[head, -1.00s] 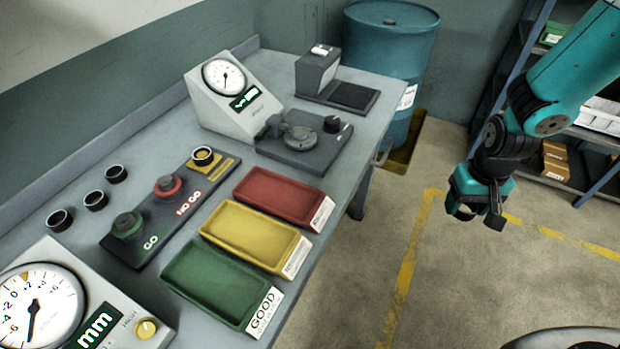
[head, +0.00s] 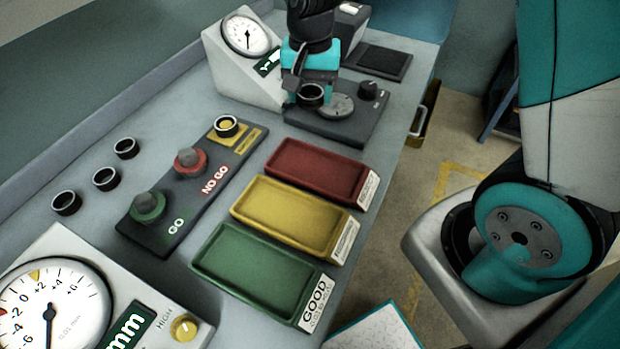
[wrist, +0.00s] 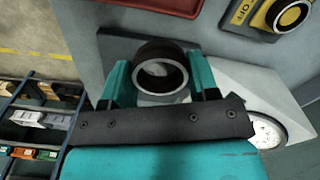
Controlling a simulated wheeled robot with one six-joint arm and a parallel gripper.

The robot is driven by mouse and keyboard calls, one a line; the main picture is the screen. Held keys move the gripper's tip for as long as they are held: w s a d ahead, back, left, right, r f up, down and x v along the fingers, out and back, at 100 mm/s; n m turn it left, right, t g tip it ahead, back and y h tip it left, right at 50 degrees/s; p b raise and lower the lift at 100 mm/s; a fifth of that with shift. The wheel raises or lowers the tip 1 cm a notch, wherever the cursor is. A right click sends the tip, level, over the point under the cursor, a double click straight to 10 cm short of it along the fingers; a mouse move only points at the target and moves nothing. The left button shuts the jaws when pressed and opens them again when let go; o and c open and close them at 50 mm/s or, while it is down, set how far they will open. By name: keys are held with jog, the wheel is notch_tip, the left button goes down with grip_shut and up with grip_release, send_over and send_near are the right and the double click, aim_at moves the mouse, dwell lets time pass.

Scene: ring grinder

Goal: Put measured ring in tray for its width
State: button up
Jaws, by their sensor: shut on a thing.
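My gripper (head: 308,92) is shut on a dark ring (head: 311,96), just above the left of the grey round plate (head: 337,106) on the dial gauge's base. In the wrist view the ring (wrist: 161,52) sits between the teal fingers, its open bore facing the camera. I cannot tell whether it touches the base. Three empty trays lie on the bench: red (head: 315,172), yellow (head: 288,212) and green (head: 250,268). The green one's label reads GOOD; the other labels are too small to read. The back gauge's dial (head: 245,35) shows; my gripper partly covers its display.
Three loose rings (head: 106,179) stand at the left. A GO / NO GO block (head: 188,190) has green and red plugs, and a ring (head: 227,126) on its yellow pad. A large dial (head: 50,308) is at front left. A dark pad (head: 382,62) lies behind.

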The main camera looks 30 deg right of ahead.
aim_at(296, 163)
jog(key=s+a+r+m+b, duration=0.2)
jog(key=a+r+m+b, duration=0.1)
jog(key=a+r+m, duration=0.25)
jog(key=f, duration=1.2)
jog(key=d+f, duration=0.1)
jog(key=f, duration=0.5)
jog(key=shift+s+f, duration=0.1)
jog(key=shift+f, duration=0.15)
jog(key=o, duration=0.6)
jog(key=shift+f, duration=0.15)
jog(key=shift+o, duration=0.8)
